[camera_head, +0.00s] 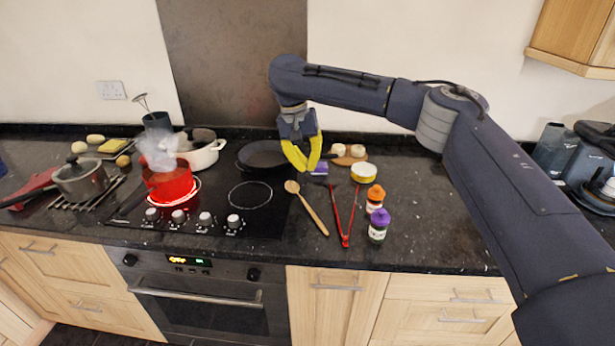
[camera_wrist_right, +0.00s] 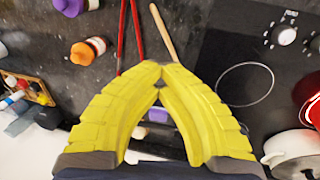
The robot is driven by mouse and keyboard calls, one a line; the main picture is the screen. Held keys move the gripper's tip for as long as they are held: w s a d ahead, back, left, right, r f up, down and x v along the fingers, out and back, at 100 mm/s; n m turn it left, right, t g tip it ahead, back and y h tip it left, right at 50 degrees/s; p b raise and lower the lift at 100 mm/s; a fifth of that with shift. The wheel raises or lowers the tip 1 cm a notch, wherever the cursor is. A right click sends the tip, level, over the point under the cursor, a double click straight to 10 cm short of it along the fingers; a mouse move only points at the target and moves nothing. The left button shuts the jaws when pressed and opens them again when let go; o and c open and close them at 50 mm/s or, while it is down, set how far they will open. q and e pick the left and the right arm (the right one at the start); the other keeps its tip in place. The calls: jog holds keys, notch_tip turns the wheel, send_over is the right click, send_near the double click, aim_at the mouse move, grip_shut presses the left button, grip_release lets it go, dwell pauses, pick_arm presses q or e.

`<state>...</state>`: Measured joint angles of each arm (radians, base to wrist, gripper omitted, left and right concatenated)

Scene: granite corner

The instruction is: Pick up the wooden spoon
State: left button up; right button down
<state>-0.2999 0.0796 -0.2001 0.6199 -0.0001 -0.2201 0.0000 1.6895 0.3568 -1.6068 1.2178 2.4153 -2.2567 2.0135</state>
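The wooden spoon (camera_head: 311,212) lies on the dark granite counter just right of the hob, its bowl toward the back and its handle slanting to the front right. My right gripper (camera_head: 305,172) hangs above and behind the spoon's bowl, its yellow fingers curving together at the tips. In the right wrist view the fingertips (camera_wrist_right: 158,80) meet with nothing seen between them. The spoon's handle (camera_wrist_right: 162,32) shows beyond the tips, and its bowl is hidden behind the fingers. My left gripper is in neither view.
Red tongs (camera_head: 347,222) lie right of the spoon. Orange-capped (camera_head: 376,199) and purple-capped (camera_head: 379,227) jars stand farther right. A frying pan (camera_head: 262,155) sits on the back of the hob. A steaming red pot (camera_head: 169,185) stands left on a glowing ring. Counter right of the jars is clear.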

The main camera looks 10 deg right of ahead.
jog(key=shift+r, duration=0.65)
jog(key=c, duration=2.2)
grip_release()
jog(key=shift+c, duration=2.2)
grip_release()
notch_tip(320, 180, up, 12)
jog(key=a, duration=0.2)
jog(key=shift+w, duration=0.4)
